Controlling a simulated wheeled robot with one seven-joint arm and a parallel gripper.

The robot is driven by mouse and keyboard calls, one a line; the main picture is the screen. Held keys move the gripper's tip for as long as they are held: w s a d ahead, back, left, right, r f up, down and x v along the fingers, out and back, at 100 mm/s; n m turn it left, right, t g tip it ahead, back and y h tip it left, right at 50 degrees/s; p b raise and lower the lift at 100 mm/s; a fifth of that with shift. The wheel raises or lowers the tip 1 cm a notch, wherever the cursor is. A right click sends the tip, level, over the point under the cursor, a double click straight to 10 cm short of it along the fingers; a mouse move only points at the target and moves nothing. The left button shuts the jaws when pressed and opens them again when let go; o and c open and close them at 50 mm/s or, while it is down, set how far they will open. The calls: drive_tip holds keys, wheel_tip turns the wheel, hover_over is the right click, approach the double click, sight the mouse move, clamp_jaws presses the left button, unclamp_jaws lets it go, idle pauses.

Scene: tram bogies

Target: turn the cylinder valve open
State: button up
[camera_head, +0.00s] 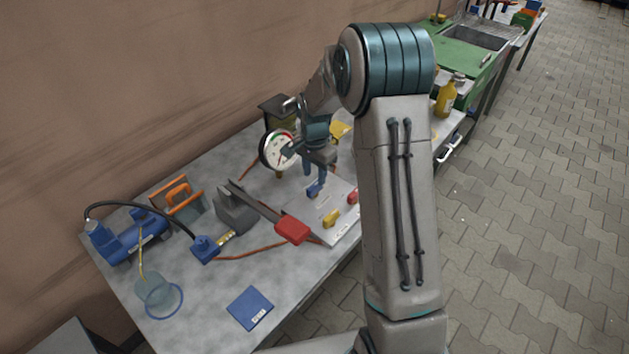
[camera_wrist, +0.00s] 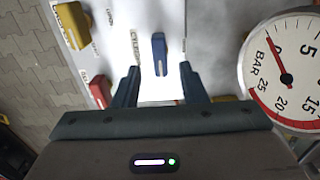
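A pale valve panel (camera_head: 341,232) lies on the grey bench and carries blue, yellow and red handles. The blue handle (camera_wrist: 159,52) has partly readable lettering beside it that looks like "CYL...", matching the cylinder valve. In the head view the blue handle (camera_head: 315,189) is just below my gripper (camera_head: 309,165). In the wrist view my gripper (camera_wrist: 160,70) is open. The blue handle's near end appears between its fingertips, with a gap on each side. I cannot tell the depth between them.
A round gauge (camera_head: 279,150) marked BAR stands close beside my gripper. The yellow handle (camera_wrist: 74,26) and red handle (camera_wrist: 101,90) are left of the blue one in the wrist view. A red-gripped tool (camera_head: 291,230), hose, jar (camera_head: 155,292) and blue pad (camera_head: 249,308) occupy the bench.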

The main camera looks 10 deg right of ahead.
sight(315, 185)
drive_tip(key=shift+f, duration=2.1)
clamp_jaws()
